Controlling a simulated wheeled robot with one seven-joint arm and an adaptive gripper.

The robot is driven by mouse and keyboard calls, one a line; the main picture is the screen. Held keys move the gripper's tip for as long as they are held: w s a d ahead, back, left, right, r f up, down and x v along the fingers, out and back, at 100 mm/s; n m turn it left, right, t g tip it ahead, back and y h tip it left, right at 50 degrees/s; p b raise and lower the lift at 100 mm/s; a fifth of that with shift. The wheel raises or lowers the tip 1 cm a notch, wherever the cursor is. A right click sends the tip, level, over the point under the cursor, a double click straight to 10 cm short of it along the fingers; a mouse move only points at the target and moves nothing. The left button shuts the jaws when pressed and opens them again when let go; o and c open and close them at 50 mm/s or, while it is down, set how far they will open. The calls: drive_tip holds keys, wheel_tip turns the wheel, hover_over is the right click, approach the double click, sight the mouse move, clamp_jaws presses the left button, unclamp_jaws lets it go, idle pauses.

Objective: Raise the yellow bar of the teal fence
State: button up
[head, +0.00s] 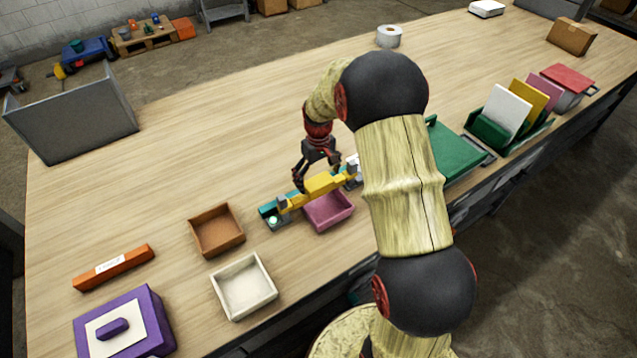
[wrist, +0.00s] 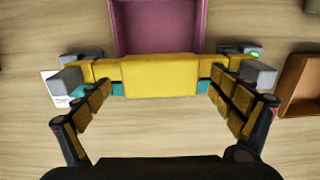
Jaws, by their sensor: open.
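The teal fence (head: 270,213) stands on the table, partly behind my arm in the head view. Its yellow bar (head: 318,184) runs across it, low, between grey end pieces. In the wrist view the yellow bar (wrist: 160,75) lies straight ahead, with bits of teal under it. My gripper (head: 307,186) is over the bar from the far side. In the wrist view my gripper (wrist: 160,112) has its fingers spread wide, one toward each end of the bar. The bar's middle shows between them. I cannot tell whether the fingers touch it.
A pink tray (head: 330,210) sits close in front of the bar. A brown tray (head: 216,230) and a white tray (head: 244,287) are to the left. A green case (head: 455,150) lies right of my arm.

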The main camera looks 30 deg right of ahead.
drive_tip(key=shift+f, duration=0.9)
drive_tip(key=shift+c, duration=1.3)
drive_tip(key=c, duration=1.4)
